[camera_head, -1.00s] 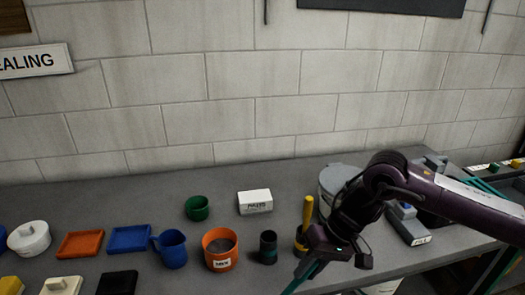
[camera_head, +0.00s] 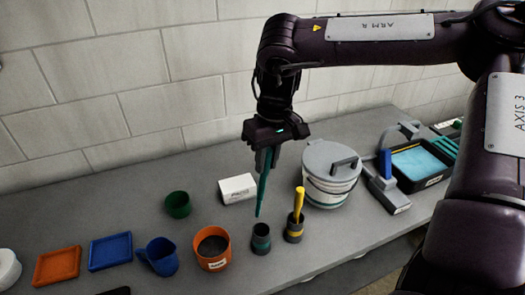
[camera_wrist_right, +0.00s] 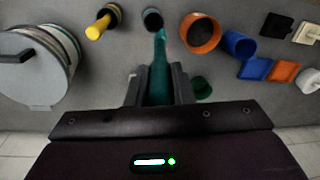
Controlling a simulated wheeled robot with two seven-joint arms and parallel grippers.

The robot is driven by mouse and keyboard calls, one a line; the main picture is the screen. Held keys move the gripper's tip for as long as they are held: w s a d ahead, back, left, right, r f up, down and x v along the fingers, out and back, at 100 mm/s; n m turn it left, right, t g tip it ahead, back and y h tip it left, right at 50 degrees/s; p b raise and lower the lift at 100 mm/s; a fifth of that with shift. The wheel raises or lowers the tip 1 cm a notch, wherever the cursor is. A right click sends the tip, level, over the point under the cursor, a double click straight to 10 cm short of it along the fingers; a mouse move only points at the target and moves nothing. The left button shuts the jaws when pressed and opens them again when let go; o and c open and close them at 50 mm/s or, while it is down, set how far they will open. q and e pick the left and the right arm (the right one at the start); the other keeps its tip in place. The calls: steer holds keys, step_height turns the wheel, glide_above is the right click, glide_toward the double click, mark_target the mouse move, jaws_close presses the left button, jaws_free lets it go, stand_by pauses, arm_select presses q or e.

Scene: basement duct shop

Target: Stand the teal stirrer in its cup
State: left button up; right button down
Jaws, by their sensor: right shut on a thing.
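My right gripper (camera_head: 268,156) is shut on the teal stirrer (camera_head: 262,187), which hangs nearly upright with its tip down. The dark cup with a teal band (camera_head: 261,240) stands on the bench just below the tip. In the head view the tip appears slightly above the cup's rim, apart from it. In the right wrist view the stirrer (camera_wrist_right: 159,72) points towards the teal-banded cup (camera_wrist_right: 152,20). The cup looks empty. My left gripper is not in view.
A yellow stirrer (camera_head: 298,205) stands in a yellow-banded cup (camera_head: 293,230) close right of the teal-banded cup. An orange pot (camera_head: 213,262) is close left. A white box (camera_head: 238,188) and lidded bucket (camera_head: 331,185) stand behind.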

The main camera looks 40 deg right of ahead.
steer(key=f, duration=0.1)
steer(key=f+b, duration=0.1)
steer(key=f, duration=0.1)
steer(key=shift+s+d+f+b, duration=0.15)
steer(key=shift+s+b, duration=0.1)
steer(key=shift+b, duration=0.15)
arm_select(q)
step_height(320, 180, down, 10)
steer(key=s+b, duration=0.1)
steer(key=b, duration=0.7)
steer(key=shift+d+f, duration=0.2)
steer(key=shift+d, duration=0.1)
arm_select(e)
step_height(320, 180, down, 10)
steer(key=shift+r, duration=0.25)
